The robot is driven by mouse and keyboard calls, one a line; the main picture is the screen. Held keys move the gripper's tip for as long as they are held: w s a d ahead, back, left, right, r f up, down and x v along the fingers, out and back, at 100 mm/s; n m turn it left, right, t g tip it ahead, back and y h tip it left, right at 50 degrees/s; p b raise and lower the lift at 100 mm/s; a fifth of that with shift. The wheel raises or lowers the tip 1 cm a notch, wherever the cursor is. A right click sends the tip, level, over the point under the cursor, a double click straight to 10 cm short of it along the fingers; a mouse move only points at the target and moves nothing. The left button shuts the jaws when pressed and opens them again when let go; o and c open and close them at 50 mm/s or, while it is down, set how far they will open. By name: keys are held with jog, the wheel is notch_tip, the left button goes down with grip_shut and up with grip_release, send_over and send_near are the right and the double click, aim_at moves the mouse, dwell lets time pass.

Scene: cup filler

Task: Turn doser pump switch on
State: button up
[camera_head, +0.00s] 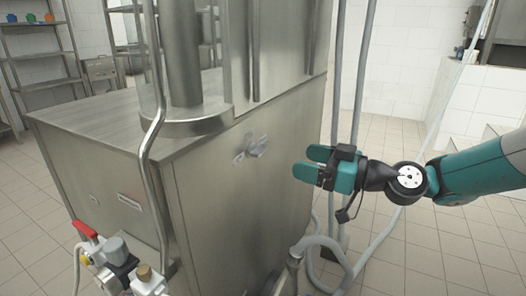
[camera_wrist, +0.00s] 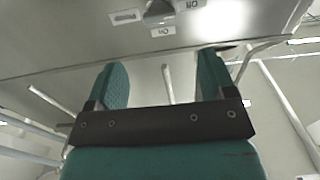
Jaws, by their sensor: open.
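The doser pump switch (camera_head: 254,147) is a small grey knob on the steel side panel of the machine (camera_head: 215,195). In the wrist view the switch (camera_wrist: 160,11) is at the top edge, partly cut off, with small white labels (camera_wrist: 163,31) beside it. The lettering is upside down and too small to read surely. My gripper (camera_head: 308,163) is to the right of the switch in the head view, apart from it and pointing towards the panel. Its two green fingers (camera_wrist: 162,80) are spread with nothing between them.
A hose (camera_head: 322,240) and upright pipes (camera_head: 350,105) run near my gripper. A bent metal pipe (camera_head: 150,140) and a valve with a red handle (camera_head: 86,230) are at the machine's left front. Shelves (camera_head: 40,55) stand at the back left. Tiled floor is open at lower right.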

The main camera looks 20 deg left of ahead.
aim_at(263, 151)
jog(key=a, duration=0.7)
jog(key=w+a, duration=0.1)
jog(key=a, duration=0.3)
jog(key=c, duration=0.9)
